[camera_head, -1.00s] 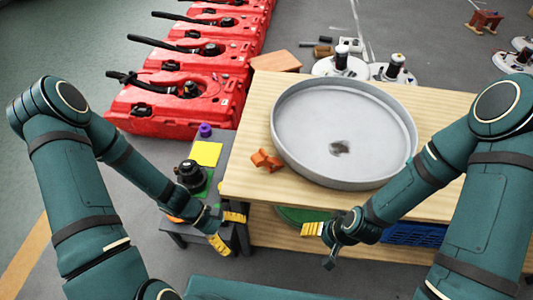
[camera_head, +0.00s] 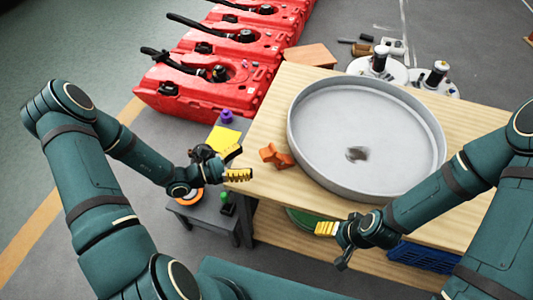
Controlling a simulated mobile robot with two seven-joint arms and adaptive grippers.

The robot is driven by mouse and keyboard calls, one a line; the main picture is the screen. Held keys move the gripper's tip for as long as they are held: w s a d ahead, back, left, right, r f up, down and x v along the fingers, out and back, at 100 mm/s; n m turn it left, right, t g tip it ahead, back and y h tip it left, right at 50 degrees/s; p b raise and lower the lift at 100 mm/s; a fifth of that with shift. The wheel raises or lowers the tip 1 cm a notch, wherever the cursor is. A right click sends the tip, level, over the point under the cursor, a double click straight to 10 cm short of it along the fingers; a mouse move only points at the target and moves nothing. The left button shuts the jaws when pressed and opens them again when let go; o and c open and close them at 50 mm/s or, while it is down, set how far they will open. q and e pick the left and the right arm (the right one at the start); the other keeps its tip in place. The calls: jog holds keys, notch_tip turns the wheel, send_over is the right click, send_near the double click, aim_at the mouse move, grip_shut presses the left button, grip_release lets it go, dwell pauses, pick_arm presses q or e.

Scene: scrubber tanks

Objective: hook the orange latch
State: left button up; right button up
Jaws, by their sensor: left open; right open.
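The orange latch (camera_head: 275,156) is a small orange piece lying on the wooden table, just left of the round grey pan (camera_head: 366,136). My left gripper (camera_head: 238,164) is open, with yellow fingertips, at the left edge of the table. Its fingertips are a short way left of the orange piece, apart from it in the picture. My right gripper (camera_head: 330,238) is open in front of the table's front edge, below the pan in the picture. It is empty and away from the orange piece.
The wooden table (camera_head: 262,132) carries the pan. Red tanks (camera_head: 210,75) line the back left. A blue crate (camera_head: 425,257) sits under the table.

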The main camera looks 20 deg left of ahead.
aim_at(261, 155)
pick_arm(q)
jog(key=x, duration=0.7)
jog(key=shift+w+d+b, duration=0.1)
jog(key=shift+d+b, duration=0.05)
jog(key=shift+b, duration=0.15)
grip_shut()
